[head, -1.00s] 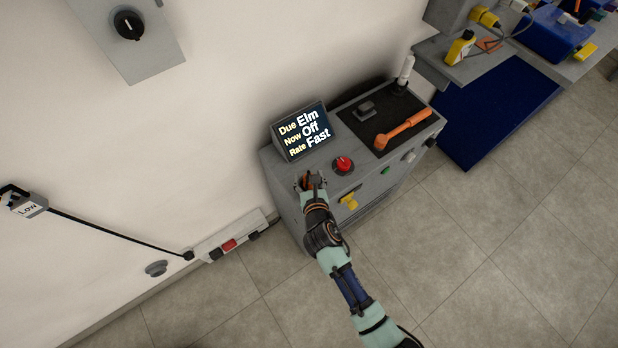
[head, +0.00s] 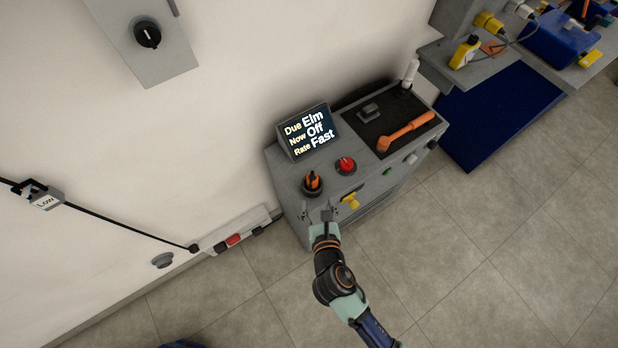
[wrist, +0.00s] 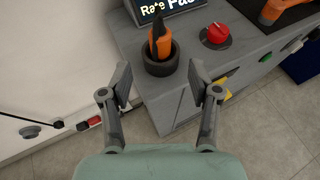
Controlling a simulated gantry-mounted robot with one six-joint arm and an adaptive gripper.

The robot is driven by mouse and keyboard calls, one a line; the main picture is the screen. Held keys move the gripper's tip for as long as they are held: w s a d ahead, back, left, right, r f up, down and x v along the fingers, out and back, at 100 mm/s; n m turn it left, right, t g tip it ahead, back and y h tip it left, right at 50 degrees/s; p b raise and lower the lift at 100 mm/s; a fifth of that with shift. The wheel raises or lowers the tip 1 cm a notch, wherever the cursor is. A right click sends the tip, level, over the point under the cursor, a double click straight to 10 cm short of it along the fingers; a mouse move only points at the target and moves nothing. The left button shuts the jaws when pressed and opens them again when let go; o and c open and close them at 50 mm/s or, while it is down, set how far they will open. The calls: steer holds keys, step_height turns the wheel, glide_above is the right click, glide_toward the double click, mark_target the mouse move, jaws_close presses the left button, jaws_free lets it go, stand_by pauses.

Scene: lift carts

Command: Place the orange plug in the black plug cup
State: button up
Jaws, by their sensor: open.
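The orange plug (head: 313,181) stands in the black plug cup (head: 307,191) on the left end of the grey cart's top. In the wrist view the plug (wrist: 159,42) is upright with its lower part inside the round cup (wrist: 174,66). Its black tip points up and leans slightly. My gripper (head: 321,214) is just in front of the cart's near edge, apart from the plug and cup. In the wrist view my gripper (wrist: 159,85) has its two fingers wide apart, with nothing between them. The plug's bottom is hidden by the cup wall.
A power strip (head: 234,236) runs along the wall. The floor in front is clear.

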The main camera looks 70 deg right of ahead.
stand_by(0.3)
steer(key=w+a+r+m+t+y, duration=0.45)
steer(key=w+a+r+m, duration=0.75)
steer(key=w+r+m, duration=0.3)
steer(key=a+r+m+t+y, duration=0.1)
steer(key=a+r+m+y, duration=0.2)
steer(key=a, duration=0.5)
steer(key=a+r+m+t+y, duration=0.1)
steer(key=a+r+m+y, duration=0.3)
steer(key=a, duration=0.4)
steer(key=shift+w+a+r+m, duration=0.35)
steer(key=shift+r+m, duration=0.55)
steer(key=shift+c, duration=0.4)
